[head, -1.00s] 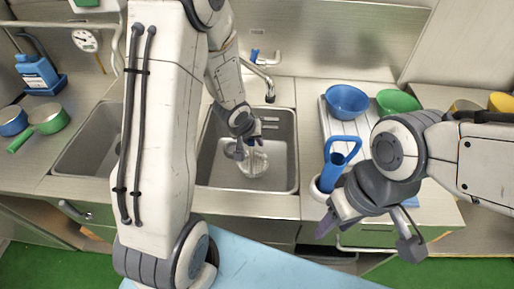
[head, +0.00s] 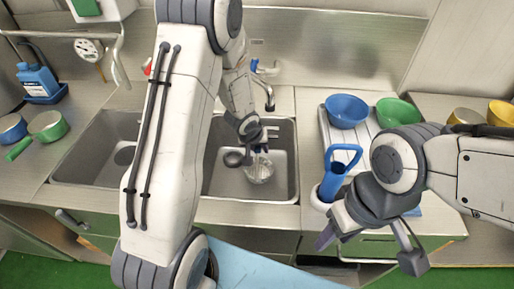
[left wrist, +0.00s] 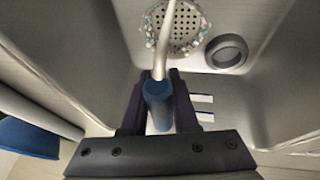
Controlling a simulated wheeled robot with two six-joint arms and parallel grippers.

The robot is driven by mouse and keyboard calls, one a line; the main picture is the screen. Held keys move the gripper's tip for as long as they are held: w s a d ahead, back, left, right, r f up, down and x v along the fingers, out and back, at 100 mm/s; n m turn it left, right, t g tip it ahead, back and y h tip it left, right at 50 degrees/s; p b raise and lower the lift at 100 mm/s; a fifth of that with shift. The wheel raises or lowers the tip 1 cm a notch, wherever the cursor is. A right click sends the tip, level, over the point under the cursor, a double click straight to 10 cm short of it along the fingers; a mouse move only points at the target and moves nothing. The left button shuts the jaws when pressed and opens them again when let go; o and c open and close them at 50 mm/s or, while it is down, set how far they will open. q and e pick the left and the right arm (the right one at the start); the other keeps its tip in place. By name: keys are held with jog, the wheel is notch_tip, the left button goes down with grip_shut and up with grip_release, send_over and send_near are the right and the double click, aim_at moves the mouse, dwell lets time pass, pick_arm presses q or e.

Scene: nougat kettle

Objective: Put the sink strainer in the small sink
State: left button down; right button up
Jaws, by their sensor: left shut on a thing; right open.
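My left gripper (head: 256,143) reaches down into the right basin (head: 282,185). It is shut on the blue grip of a thin-handled strainer, whose grip (left wrist: 158,105) shows in the left wrist view. The strainer's round perforated end (left wrist: 178,27), with small pale and bluish bits around its rim, is beside the dark drain ring (left wrist: 227,51). In the head view the strainer (head: 260,170) looks pale and glassy, right of the drain (head: 234,158). I cannot tell whether it touches the basin floor. The left basin (head: 85,150) is partly hidden by my arm. My right gripper (head: 368,247) is open and empty.
A faucet (head: 267,92) stands behind the right basin. A blue bowl (head: 346,110) and green bowl (head: 397,112) sit on the right counter. A blue-handled tool (head: 334,178) stands near my right gripper. Pans (head: 47,128) and a blue bottle (head: 37,78) are left.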

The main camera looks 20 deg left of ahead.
pick_arm(q)
jog(key=c, duration=0.7)
grip_release()
jog(key=shift+r, duration=0.1)
jog(key=d+p+v, duration=0.1)
jog(key=p+v, duration=0.7)
jog(key=v, duration=0.4)
jog(key=s+d+r+m+g+y, duration=0.1)
jog(key=s+d+r+m, duration=0.3)
jog(key=s+d+r, duration=0.3)
jog(key=s+d+r+m+g, duration=0.1)
jog(key=s+d+r+m, duration=0.1)
jog(key=s, duration=0.3)
jog(key=s+d+r+m+g, duration=0.1)
jog(key=s+d+r+m, duration=0.1)
jog(key=s, duration=0.4)
jog(key=s+d+r+m+g+h, duration=0.1)
jog(key=s+d+r+m+g, duration=0.1)
jog(key=s, duration=0.4)
jog(key=shift+s+d+r+m, duration=0.1)
jog(key=shift+d+r+m, duration=0.1)
jog(key=shift+d, duration=0.15)
jog(key=shift+s+d+r+m, duration=0.1)
jog(key=shift+d+m, duration=0.1)
jog(key=shift+d, duration=0.15)
